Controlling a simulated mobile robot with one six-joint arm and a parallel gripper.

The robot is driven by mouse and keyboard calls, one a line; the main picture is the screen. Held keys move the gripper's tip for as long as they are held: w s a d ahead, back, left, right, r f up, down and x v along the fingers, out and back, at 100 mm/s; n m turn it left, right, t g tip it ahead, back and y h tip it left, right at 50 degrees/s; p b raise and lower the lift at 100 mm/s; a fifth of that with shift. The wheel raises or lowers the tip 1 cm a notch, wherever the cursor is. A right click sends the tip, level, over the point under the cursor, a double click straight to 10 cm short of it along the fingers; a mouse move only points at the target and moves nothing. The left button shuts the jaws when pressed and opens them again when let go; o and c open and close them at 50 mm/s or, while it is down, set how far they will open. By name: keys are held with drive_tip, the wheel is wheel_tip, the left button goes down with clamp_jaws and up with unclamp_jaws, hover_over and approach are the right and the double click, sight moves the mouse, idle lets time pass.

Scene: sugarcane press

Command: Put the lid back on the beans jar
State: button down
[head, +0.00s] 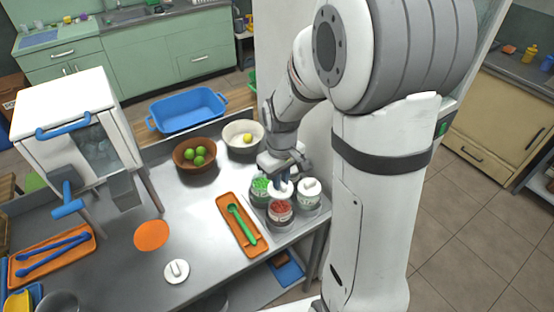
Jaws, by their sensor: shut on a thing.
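Three jars stand close together near the right edge of the steel table: one with green contents (260,184), one with red contents (281,208), and one closed with a white lid (309,187). The red jar, which looks like the beans jar, and the green jar are open. My gripper (282,183) is shut on a white lid (282,190), just above and behind the red jar's mouth, between the green and lidded jars. The fingers partly hide the lid. Whether it touches a jar cannot be told. Another white knobbed lid (177,270) lies on the table at the front.
An orange tray (226,207) with a green spoon (242,222) lies left of the jars. Behind are a brown bowl (180,160) of limes, a white bowl (230,132) and a blue tub (187,109). A press (75,120) stands left. The front middle table is mostly clear.

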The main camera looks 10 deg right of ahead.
sight(281, 193)
drive_tip(key=shift+w+f, duration=0.1)
drive_tip(key=shift+w, duration=0.15)
wheel_tip(281, 193, down, 6)
drive_tip(key=b, duration=0.4)
drive_tip(key=shift+b, duration=0.35)
drive_tip(key=shift+s+f+b, duration=0.15)
drive_tip(key=shift+f+b, duration=0.05)
drive_tip(key=shift+b, duration=0.15)
idle(1.9)
drive_tip(key=c, duration=1.3)
unclamp_jaws()
drive_tip(key=shift+o, duration=0.6)
drive_tip(key=o, duration=0.3)
drive_tip(key=shift+o, duration=0.2)
